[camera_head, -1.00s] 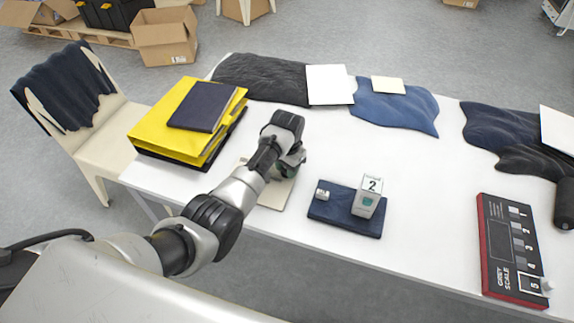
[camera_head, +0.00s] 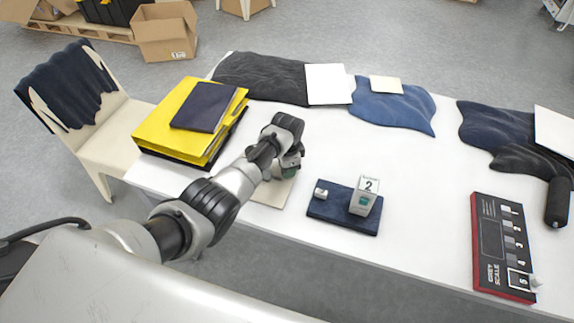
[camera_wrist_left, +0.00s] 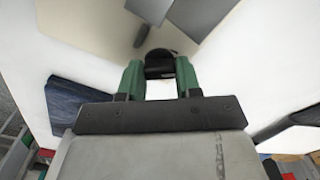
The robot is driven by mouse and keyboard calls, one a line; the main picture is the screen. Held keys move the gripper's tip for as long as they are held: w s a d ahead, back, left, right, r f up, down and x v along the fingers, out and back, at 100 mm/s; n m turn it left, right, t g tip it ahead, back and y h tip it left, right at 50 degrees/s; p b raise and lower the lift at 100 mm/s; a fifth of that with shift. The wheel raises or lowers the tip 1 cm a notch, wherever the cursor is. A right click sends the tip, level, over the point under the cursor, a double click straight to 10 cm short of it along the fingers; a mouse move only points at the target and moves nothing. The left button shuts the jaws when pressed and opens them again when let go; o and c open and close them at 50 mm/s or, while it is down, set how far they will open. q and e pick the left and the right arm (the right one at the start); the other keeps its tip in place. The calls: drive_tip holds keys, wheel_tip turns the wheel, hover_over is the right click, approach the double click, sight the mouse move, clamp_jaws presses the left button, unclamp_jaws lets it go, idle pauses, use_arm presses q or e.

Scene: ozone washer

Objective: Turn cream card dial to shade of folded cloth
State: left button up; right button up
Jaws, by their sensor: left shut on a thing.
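The cream card (camera_head: 272,193) lies at the table's near edge, partly hidden under my left arm. In the left wrist view the cream card (camera_wrist_left: 85,40) shows grey patches (camera_wrist_left: 150,9) and a small brownish pointer (camera_wrist_left: 141,35). My left gripper (camera_wrist_left: 160,66) has its green fingers shut on a black knob (camera_wrist_left: 160,54) on the card. In the head view this left gripper (camera_head: 290,165) hides the dial. A folded dark blue cloth (camera_head: 328,212) lies to its right, with a small metallic block and a grey tag stand marked 2 (camera_head: 364,197) on it. My right gripper is not in view.
A red-edged grey scale board (camera_head: 490,245) lies at the right. Yellow folders (camera_head: 165,130) with a navy book on top stand at the left. Dark and blue cloths (camera_head: 395,110) lie along the back. A black cylinder (camera_head: 558,202) is at the right edge. The table's centre is clear.

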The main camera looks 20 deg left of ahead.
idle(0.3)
use_arm(q)
drive_tip(key=o, duration=0.9)
drive_tip(key=shift+o, duration=0.2)
wheel_tip(320, 180, up, 11)
drive_tip(key=p, duration=0.1)
drive_tip(key=shift+f, duration=0.2)
